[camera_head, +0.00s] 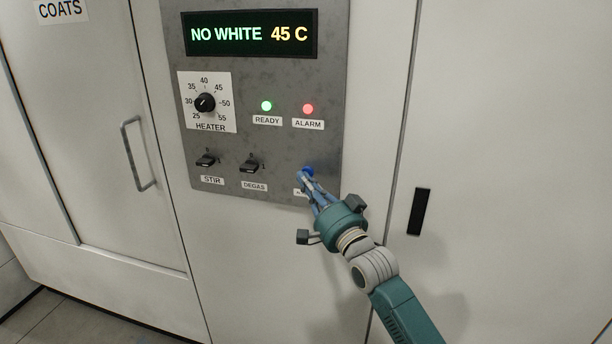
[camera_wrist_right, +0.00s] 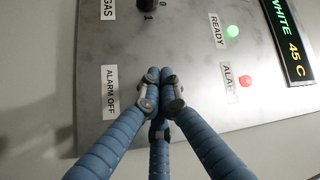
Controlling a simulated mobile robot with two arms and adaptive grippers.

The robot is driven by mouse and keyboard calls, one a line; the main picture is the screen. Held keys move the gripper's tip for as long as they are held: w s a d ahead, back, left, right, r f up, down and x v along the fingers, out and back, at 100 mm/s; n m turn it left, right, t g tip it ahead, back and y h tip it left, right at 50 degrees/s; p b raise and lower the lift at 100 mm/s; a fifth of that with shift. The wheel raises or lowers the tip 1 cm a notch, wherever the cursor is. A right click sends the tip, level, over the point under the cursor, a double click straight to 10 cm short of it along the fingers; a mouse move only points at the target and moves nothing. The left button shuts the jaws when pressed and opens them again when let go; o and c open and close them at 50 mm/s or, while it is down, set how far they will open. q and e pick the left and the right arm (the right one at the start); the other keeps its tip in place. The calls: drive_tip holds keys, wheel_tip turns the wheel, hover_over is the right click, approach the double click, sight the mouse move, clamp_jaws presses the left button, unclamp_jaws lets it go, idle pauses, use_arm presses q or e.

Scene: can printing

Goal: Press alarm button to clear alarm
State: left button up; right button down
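The blue alarm button (camera_head: 308,170) is low on the right of the grey control panel (camera_head: 180,150), above a label that my fingers partly cover. My right gripper (camera_head: 303,177) has its fingertips at the button in the head view; I cannot tell whether they touch or press it. In the right wrist view its fingers (camera_wrist_right: 160,76) are shut together with nothing between them, and they hide the button. The "ALARM OFF" label (camera_wrist_right: 110,92) shows beside them. The red ALARM light (camera_head: 308,109) is lit. My left gripper is not in view.
The display (camera_head: 249,34) reads "NO WHITE 45 C". The green READY light (camera_head: 266,106) is lit. The heater knob (camera_head: 205,102), STIR switch (camera_head: 206,160) and DEGAS switch (camera_head: 249,165) are to the left. A door handle (camera_head: 138,153) stands out further left.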

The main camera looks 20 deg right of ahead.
drive_tip(key=shift+w+d, duration=0.2)
idle(0.5)
drive_tip(key=shift+s+a+p, duration=0.65)
drive_tip(key=shift+s+p, duration=0.1)
drive_tip(key=shift+s, duration=0.25)
drive_tip(key=s+a+p, duration=0.1)
drive_tip(key=s, duration=0.1)
drive_tip(key=s+a+p, duration=0.1)
drive_tip(key=s+a, duration=0.1)
drive_tip(key=shift+s+p, duration=0.1)
drive_tip(key=shift+p, duration=0.3)
drive_tip(key=shift+d, duration=0.1)
idle(0.3)
